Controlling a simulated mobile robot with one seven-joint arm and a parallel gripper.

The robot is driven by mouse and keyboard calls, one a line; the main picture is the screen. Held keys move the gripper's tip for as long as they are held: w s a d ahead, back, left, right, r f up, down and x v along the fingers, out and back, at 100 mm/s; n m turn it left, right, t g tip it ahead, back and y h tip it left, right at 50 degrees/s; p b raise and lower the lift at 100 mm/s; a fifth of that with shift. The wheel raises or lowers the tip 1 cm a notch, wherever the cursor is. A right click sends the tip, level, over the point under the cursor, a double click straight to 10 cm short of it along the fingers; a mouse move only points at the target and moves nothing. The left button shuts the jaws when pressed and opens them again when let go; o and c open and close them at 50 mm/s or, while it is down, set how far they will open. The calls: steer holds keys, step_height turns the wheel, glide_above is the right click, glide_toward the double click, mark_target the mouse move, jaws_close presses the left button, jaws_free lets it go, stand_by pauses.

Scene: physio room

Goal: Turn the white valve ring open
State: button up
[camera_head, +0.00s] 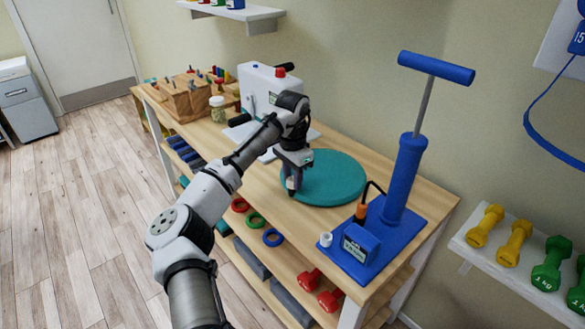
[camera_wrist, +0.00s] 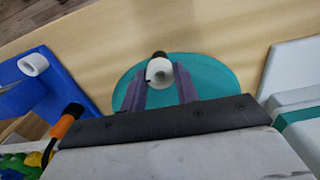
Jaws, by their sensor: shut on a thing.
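A small white ring (camera_head: 325,239) stands on the blue base of the hand pump (camera_head: 408,165), at the base's left corner. A white ring also shows at the left of the wrist view (camera_wrist: 33,64). My gripper (camera_head: 291,186) is over the left edge of the teal round cushion (camera_head: 330,180), apart from the white ring. In the wrist view my gripper (camera_wrist: 160,76) is shut on a small round piece (camera_wrist: 159,69) with a white face and a dark end. What this piece is, I cannot tell.
A blue box with a gauge face (camera_head: 358,243) and an orange-ended black hose (camera_head: 361,211) are beside the ring on the pump base. A white machine (camera_head: 262,88) stands behind my arm. The wooden bench (camera_head: 262,188) has bare room left of the cushion.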

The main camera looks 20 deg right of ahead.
steer(key=n+p, duration=0.5)
steer(key=shift+s+r+n, duration=0.1)
steer(key=shift+r+n, duration=0.1)
steer(key=shift+n, duration=0.1)
steer(key=n+p, duration=0.4)
steer(key=shift+f+n+p, duration=0.15)
steer(key=shift+n+p, duration=0.15)
steer(key=shift+p, duration=0.1)
steer(key=o, duration=1)
steer(key=shift+f, duration=0.15)
